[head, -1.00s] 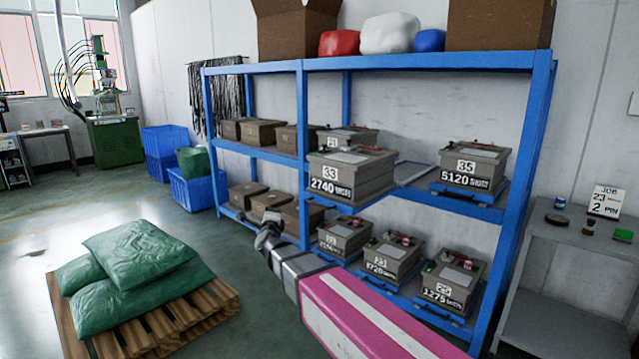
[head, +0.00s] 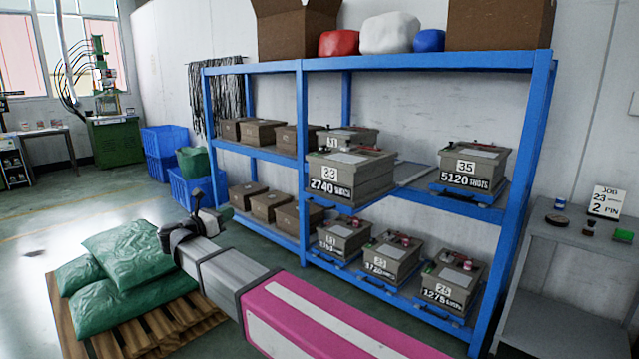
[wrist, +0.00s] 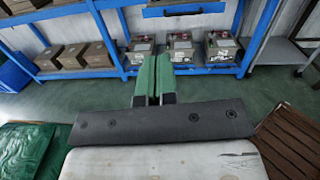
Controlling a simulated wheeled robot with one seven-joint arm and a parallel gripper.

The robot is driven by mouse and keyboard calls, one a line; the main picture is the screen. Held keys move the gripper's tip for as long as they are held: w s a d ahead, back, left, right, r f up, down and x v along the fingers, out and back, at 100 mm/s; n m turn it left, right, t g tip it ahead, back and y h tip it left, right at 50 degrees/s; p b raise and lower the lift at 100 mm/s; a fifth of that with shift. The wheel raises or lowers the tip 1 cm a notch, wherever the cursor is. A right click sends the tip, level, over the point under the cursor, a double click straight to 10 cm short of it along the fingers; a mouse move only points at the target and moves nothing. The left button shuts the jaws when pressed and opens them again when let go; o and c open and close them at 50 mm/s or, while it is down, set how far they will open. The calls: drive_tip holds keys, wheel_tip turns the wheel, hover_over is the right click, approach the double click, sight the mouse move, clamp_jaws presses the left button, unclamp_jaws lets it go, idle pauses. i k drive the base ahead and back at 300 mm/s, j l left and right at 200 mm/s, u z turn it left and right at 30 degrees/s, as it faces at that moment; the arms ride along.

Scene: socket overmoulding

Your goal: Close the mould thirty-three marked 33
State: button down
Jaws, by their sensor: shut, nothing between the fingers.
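Mould 33 (head: 348,180) is a grey-beige box marked "33" and "2740". It sits on the middle blue shelf and juts out past the shelf's front edge. Its lid looks down on the box, with a pale plate and red parts on top; I cannot tell whether it is fully closed. My gripper (head: 194,200) is in front of the rack, left of mould 33 and apart from it. In the wrist view my green fingers (wrist: 153,78) are together and empty, pointing toward the lower shelf.
Mould 35 (head: 470,170) is right of mould 33, past a bare tray (head: 415,174). Several moulds (head: 392,258) stand on the lower shelf. Green sacks (head: 125,250) lie on a pallet (head: 165,335) at left. A grey side table (head: 570,240) stands at right.

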sight(342, 182)
drive_tip(key=i+l, duration=0.35)
drive_tip(key=l, duration=0.15)
drive_tip(key=i+l, duration=0.4)
